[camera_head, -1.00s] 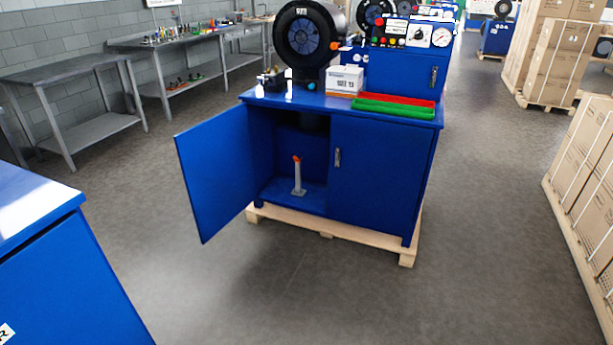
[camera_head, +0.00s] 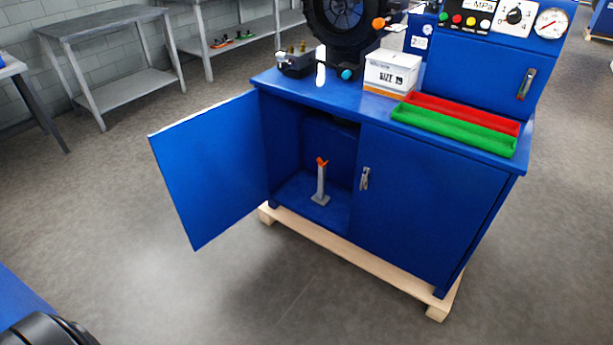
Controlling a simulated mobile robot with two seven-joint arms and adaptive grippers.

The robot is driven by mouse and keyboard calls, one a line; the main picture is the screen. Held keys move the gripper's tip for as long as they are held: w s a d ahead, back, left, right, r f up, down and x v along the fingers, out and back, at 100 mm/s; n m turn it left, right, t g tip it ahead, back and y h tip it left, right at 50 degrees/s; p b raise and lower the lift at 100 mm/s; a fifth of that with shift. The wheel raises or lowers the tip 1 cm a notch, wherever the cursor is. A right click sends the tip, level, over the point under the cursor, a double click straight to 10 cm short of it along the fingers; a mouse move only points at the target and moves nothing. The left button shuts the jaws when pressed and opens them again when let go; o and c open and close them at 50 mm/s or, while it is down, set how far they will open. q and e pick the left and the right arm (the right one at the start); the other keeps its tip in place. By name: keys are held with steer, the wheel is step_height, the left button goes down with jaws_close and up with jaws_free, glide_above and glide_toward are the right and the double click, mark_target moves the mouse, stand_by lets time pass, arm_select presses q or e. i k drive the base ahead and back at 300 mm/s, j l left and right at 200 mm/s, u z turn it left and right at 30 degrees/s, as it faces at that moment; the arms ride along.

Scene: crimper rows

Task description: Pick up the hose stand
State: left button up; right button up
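The hose stand (camera_head: 321,186) is a small grey post on a flat base with an orange top. It stands upright on the floor of the blue cabinet (camera_head: 425,200), inside the left compartment. The left cabinet door (camera_head: 208,170) is swung open to the left; the right door is shut. Neither gripper can be made out. A dark rounded part at the bottom left corner looks like part of my own body.
The cabinet sits on a wooden pallet (camera_head: 360,262) that juts out in front. On top are a black crimper head (camera_head: 345,20), a white box (camera_head: 392,72), a red tray (camera_head: 465,112) and a green tray (camera_head: 455,130). A grey table (camera_head: 105,25) stands at back left. The floor in front is clear.

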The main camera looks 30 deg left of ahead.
mark_target(319, 197)
steer(key=i+j, duration=1.5)
